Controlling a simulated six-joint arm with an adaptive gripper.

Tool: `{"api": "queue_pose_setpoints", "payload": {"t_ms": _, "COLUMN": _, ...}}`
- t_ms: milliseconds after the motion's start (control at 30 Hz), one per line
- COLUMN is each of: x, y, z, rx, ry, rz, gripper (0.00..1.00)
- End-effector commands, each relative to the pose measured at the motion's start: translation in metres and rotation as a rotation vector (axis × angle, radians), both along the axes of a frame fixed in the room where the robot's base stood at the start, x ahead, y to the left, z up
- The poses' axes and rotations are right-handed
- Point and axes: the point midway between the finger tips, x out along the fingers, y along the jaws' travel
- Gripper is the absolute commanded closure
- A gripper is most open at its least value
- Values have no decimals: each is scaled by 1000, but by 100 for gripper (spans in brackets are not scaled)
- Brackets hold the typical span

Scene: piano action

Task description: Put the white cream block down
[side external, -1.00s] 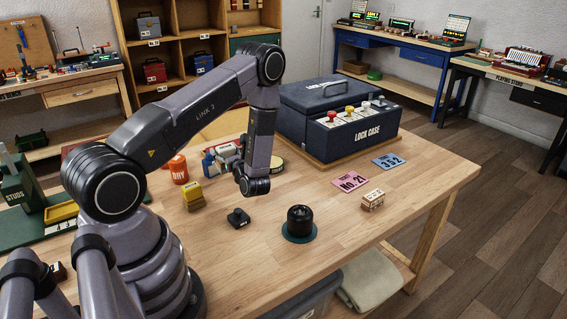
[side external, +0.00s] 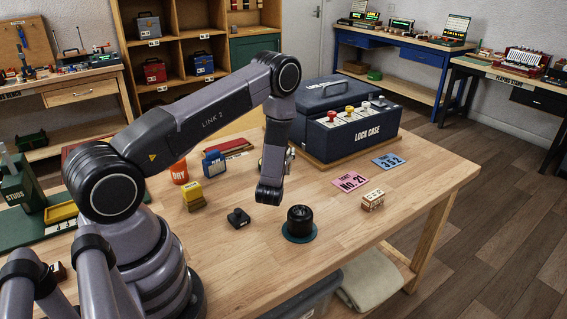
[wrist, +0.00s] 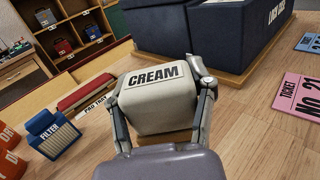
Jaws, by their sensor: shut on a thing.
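The white cream block (wrist: 155,98), with CREAM in black on its face, sits between the two fingers of my gripper (wrist: 163,90) in the wrist view. The fingers are shut on its left and right sides. A brown strip shows under its lower edge; I cannot tell whether the block touches the table. In the side external view my forearm hides the block and most of my gripper (side external: 289,156), left of the lock case.
The dark blue lock case (side external: 355,130) stands behind. A blue filter block (side external: 214,164) and red pad tray (side external: 226,147) lie left. A black knob on a teal disc (side external: 300,221), a small black block (side external: 238,218) and a pink ticket (side external: 350,181) are in front.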

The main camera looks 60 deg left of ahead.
Motion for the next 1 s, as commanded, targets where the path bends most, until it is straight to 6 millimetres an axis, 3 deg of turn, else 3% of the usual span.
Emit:
{"api": "queue_pose_setpoints", "payload": {"t_ms": 133, "x": 12, "y": -5, "z": -17, "rx": -2, "ry": 4, "rz": -49, "gripper": 84}}
{"api": "queue_pose_setpoints", "payload": {"t_ms": 633, "x": 12, "y": -5, "z": -79, "rx": -2, "ry": 2, "rz": -49, "gripper": 84}}
{"api": "queue_pose_setpoints", "payload": {"t_ms": 1000, "x": 12, "y": -5, "z": -83, "rx": -2, "ry": 1, "rz": -48, "gripper": 84}}
